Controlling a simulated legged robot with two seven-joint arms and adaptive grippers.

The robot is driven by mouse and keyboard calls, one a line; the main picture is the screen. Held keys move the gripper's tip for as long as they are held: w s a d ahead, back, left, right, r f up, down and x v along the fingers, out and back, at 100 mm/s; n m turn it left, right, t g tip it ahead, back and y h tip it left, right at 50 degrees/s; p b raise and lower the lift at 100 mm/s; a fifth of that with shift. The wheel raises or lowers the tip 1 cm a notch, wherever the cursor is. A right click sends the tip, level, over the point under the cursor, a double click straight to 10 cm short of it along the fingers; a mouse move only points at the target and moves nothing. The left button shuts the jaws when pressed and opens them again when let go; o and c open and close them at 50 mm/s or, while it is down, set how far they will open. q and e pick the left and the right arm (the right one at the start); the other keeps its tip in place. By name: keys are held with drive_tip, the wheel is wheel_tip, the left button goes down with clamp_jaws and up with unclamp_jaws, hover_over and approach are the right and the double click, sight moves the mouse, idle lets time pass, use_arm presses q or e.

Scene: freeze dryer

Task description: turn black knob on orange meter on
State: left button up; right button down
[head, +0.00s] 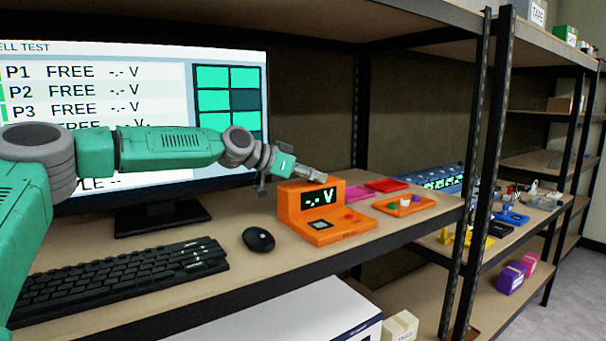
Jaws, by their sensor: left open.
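The orange meter (289,204) stands on the shelf right of the mouse, its dark display reading "-.- V". Its sloped front holds a grey-framed square (319,225) and a small red button (350,216). I cannot make out a black knob on it. My left gripper (292,183) is open and empty at the meter's upper left. One finger hangs left of the meter, and the other reaches over its top edge. I cannot tell whether either finger touches it. My right gripper is not in view.
A large monitor (150,75) stands behind my left arm. A black keyboard (120,279) and mouse (258,240) lie in front. An orange board (404,206) with colored knobs and pink and red plates (387,185) lie right of the meter. A black shelf post (476,170) stands farther right.

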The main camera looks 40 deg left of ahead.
use_arm(q)
drive_tip(key=v, duration=1.1)
drive_tip(key=shift+s+a, duration=0.25)
drive_tip(key=shift+s, duration=0.1)
drive_tip(key=shift+a, duration=0.15)
drive_tip(key=shift+f, duration=0.1)
